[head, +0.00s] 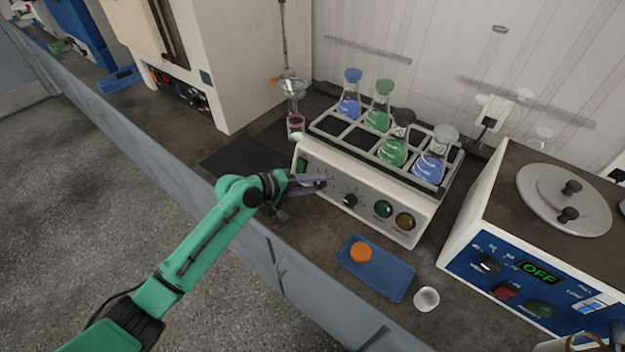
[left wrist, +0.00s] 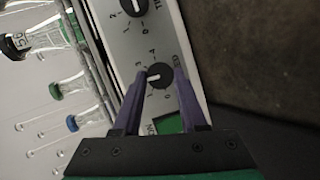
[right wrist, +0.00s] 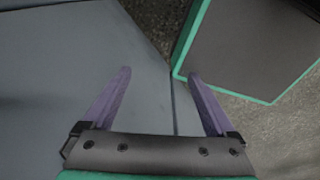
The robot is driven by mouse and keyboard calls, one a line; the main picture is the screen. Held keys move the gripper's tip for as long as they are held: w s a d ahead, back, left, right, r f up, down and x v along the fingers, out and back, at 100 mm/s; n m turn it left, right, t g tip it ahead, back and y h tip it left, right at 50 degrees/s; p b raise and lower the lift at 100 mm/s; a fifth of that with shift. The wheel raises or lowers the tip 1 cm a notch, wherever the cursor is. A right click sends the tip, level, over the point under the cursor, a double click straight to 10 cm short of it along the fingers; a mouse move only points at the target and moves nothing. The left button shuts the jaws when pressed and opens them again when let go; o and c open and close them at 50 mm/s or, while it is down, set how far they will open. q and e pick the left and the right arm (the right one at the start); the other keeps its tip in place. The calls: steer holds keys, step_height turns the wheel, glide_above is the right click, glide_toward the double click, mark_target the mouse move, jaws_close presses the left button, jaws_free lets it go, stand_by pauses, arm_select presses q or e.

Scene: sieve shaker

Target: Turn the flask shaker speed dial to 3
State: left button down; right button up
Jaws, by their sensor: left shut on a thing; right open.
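The flask shaker (head: 375,195) is a white box on the bench, with a rack on top and a control panel facing me. My right gripper (right wrist: 159,73) is open and empty.
Several flasks with blue and green liquid stand in the rack. A second black dial (head: 349,200) and round buttons are further right on the panel. A blue tray (head: 390,283) with an orange cap (head: 361,252) lies in front. A bath reading OFF (head: 540,272) stands right.

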arm_select(q)
steer(key=m+p, duration=0.1)
steer(key=m+y+p, duration=0.1)
steer(key=m, duration=0.1)
steer(key=shift+d+r, duration=0.1)
steer(key=shift+r, duration=0.15)
steer(key=shift+s+m+y+p, duration=0.1)
steer(key=shift+m+y+p, duration=0.5)
steer(key=shift+m+p, duration=0.55)
steer(key=shift+d+f+m, duration=0.1)
steer(key=shift+m, duration=0.45)
steer(key=shift+y+p, duration=0.3)
steer(key=shift+y, duration=0.1)
steer(key=shift+c, duration=2.2)
jaws_free()
